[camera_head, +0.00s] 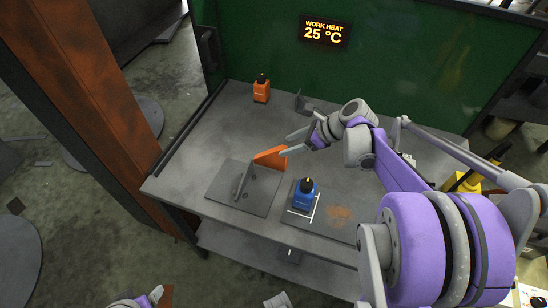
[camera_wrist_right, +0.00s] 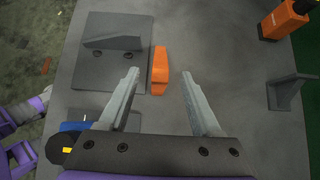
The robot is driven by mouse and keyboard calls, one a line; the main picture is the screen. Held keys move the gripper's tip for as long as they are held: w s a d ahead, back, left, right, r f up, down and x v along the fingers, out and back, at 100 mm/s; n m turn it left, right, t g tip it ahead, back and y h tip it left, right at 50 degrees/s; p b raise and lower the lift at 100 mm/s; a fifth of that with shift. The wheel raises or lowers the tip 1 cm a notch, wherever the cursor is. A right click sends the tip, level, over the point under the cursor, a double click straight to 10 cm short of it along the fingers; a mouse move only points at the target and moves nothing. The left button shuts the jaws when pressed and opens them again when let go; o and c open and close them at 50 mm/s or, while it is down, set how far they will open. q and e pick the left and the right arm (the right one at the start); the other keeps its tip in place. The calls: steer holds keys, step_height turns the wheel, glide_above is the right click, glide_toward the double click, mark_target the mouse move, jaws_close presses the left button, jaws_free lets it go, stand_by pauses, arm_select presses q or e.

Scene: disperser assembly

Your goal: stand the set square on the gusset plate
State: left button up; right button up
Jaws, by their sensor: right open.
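The set square (camera_head: 270,157) is an orange wedge-like piece by the upper right corner of the flat grey gusset plate (camera_head: 262,203). An upright grey gusset (camera_head: 242,182) stands on that plate. In the right wrist view the set square (camera_wrist_right: 160,70) is just right of the plate (camera_wrist_right: 100,75), between my right fingers with gaps on both sides. My right gripper (camera_head: 292,142) is open and empty. At the bottom edge of the head view a small part of my left arm (camera_head: 140,299) shows; its jaw state cannot be made out.
An orange one (camera_head: 261,91) and a grey bracket (camera_head: 305,103) stand at the back. The table (camera_head: 198,150) is clear on the left.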

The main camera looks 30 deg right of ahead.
mark_target(273, 150)
steer(key=x, duration=0.7)
steer(key=shift+w+a+f, duration=0.1)
steer(key=shift+w+f, duration=0.15)
jaws_close()
stand_by(1.1)
